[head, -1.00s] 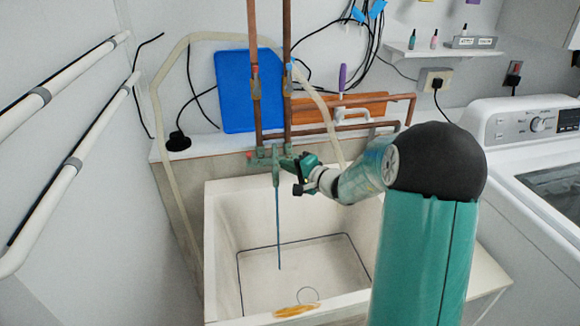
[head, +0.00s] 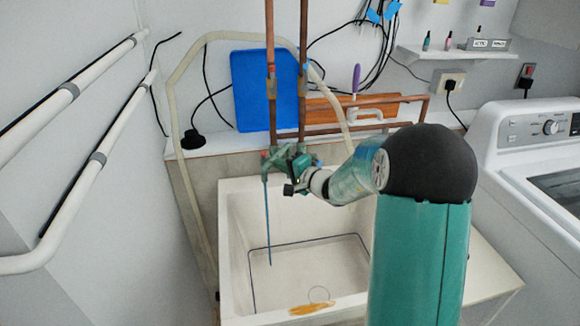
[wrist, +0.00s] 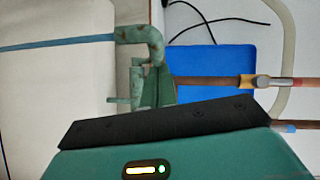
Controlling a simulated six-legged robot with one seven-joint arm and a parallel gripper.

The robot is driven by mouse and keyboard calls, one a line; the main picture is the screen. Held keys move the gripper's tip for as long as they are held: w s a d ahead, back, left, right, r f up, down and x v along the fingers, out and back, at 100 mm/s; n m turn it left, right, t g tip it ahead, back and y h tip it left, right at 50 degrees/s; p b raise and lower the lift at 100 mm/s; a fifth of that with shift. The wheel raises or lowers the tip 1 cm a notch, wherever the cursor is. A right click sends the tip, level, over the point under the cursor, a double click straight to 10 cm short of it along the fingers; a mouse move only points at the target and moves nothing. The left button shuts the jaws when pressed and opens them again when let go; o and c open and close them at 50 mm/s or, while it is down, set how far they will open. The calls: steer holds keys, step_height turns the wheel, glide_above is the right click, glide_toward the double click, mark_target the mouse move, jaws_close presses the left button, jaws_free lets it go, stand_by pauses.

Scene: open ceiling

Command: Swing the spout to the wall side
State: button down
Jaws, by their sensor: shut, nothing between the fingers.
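A weathered green tap (head: 297,158) joins two copper pipes above the back of the sink. Its short curved spout (wrist: 146,38) shows in the wrist view. In the head view the spout points forward and left. A thin blue strand (head: 267,225) hangs from its mouth into the sink; I cannot tell if it is water or solid. My gripper (head: 291,172) is at the tap, just right of the spout, shut with nothing held. In the wrist view one black finger (wrist: 165,125) lies close beside the tap. Whether it touches the spout is unclear, and the fingertips are partly hidden.
The white sink (head: 232,255) lies below. A left wall carries white rails (head: 85,165). A blue board (head: 250,95) and an orange board (head: 340,108) stand behind the copper pipes (head: 304,60). A washing machine (head: 530,160) is at right.

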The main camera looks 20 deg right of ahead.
steer(key=shift+w+a, duration=0.4)
steer(key=shift+a, duration=0.3)
